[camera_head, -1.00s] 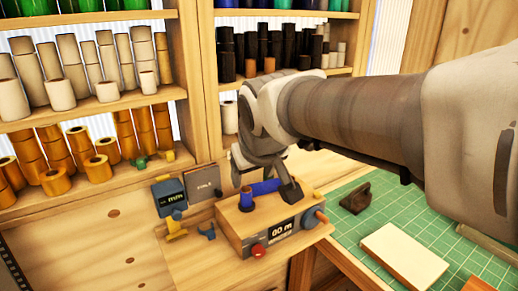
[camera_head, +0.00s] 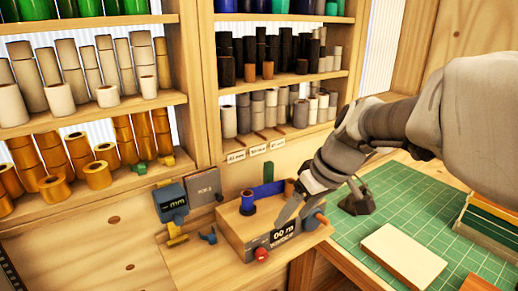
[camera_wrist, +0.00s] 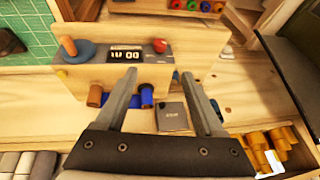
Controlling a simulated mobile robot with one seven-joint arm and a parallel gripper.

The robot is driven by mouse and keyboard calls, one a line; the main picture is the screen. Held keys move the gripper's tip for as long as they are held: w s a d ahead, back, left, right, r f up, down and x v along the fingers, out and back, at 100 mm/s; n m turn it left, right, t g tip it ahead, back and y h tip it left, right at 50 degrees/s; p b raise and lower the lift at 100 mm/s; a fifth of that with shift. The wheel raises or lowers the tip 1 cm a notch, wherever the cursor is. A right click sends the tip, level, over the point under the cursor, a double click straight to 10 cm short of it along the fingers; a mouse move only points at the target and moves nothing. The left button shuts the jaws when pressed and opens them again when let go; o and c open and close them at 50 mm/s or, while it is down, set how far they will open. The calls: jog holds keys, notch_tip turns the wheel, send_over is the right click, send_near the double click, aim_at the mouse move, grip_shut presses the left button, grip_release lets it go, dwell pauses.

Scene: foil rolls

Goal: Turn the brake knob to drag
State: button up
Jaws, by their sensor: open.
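The wooden winder box (camera_head: 237,228) stands on the bench with a display reading "00 m" (camera_head: 284,236). A red knob (camera_head: 261,254) sits on its front, also in the wrist view (camera_wrist: 159,46). An orange-brown knob with a blue disc (camera_head: 320,219) is on its right side, at the left in the wrist view (camera_wrist: 69,46). I cannot read which is the brake knob. My gripper (camera_head: 322,205) is open and empty above the box's right part. In the wrist view its fingers (camera_wrist: 158,75) point toward the box, apart from both knobs.
A blue roll and bar (camera_head: 266,190) lie along the box's back. A blue meter (camera_head: 170,200) and a grey card (camera_head: 204,188) stand left. A green cutting mat (camera_head: 440,215) with a pale block (camera_head: 403,254) and dark tool (camera_head: 357,202) lies right. Shelves of rolls stand behind.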

aim_at(264, 253)
jog(key=x, duration=1.7)
jog(key=shift+f+b, duration=0.2)
jog(key=shift+b, duration=0.2)
grip_shut()
